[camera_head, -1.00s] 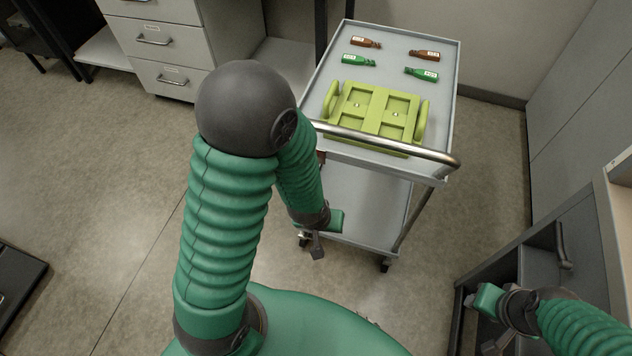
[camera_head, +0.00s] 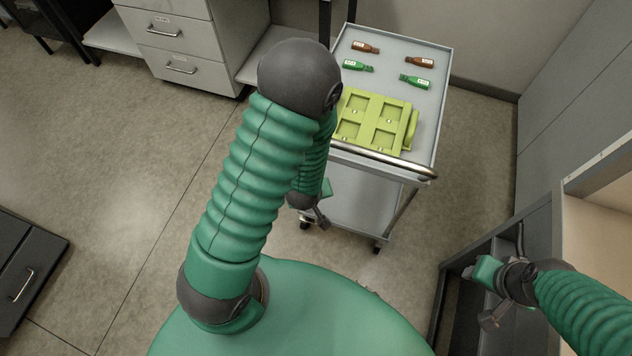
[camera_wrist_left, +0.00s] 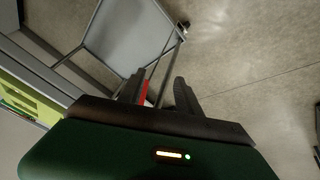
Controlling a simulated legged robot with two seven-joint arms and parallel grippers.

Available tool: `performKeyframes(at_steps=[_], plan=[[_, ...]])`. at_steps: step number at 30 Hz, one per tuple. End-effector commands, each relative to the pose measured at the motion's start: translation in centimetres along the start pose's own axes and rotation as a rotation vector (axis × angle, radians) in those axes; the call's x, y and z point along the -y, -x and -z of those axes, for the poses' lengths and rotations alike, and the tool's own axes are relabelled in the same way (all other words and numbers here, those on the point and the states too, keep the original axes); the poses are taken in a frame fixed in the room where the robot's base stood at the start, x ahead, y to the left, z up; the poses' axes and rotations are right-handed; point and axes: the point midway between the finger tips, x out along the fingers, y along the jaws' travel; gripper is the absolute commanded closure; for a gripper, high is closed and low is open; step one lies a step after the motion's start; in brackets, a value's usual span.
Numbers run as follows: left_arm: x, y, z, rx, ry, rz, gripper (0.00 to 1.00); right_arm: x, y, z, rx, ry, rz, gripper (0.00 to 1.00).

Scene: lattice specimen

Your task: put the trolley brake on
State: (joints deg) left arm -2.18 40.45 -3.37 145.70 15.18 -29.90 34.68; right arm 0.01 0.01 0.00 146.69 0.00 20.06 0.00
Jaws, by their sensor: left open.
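The grey trolley (camera_head: 440,75) stands ahead, with a metal push handle (camera_head: 385,163) at its near end. Its near castors (camera_head: 378,247) touch the floor, and one castor shows in the left wrist view (camera_wrist_left: 184,27). My left gripper (camera_head: 320,217) is low, beside the trolley's near left corner. In the left wrist view my left gripper (camera_wrist_left: 158,92) is open. A narrow red part (camera_wrist_left: 146,92) shows beside its left finger; I cannot tell whether they touch or whether it is the brake. My right gripper (camera_head: 492,318) is at the lower right, away from the trolley, fingers unclear.
A lime-green tray (camera_head: 372,120) and several brown and green bottles lie on the trolley's top. A grey drawer cabinet (camera_head: 190,45) stands behind left. An open dark cabinet (camera_head: 540,235) is close to my right arm.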

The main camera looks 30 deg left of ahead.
Motion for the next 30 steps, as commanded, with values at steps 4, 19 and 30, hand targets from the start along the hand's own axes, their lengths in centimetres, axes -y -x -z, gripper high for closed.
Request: performKeyframes(at_steps=[4, 19, 30], plan=[[-1.1, -1.1, 2.1, -0.001, 0.002, -0.004, 0.59, 0.0, -2.4, -0.6, 0.001, 0.000, 0.000, 0.59], [-2.5, -3.7, 5.1, 0.002, -0.001, -0.001, 0.59, 0.0, -2.4, -0.6, -0.001, 0.000, 0.000, 0.59], [-2.5, -3.7, 5.0, 0.002, -0.001, -0.001, 0.96, 0.0, -2.4, -0.6, -0.001, 0.000, 0.000, 0.59]])
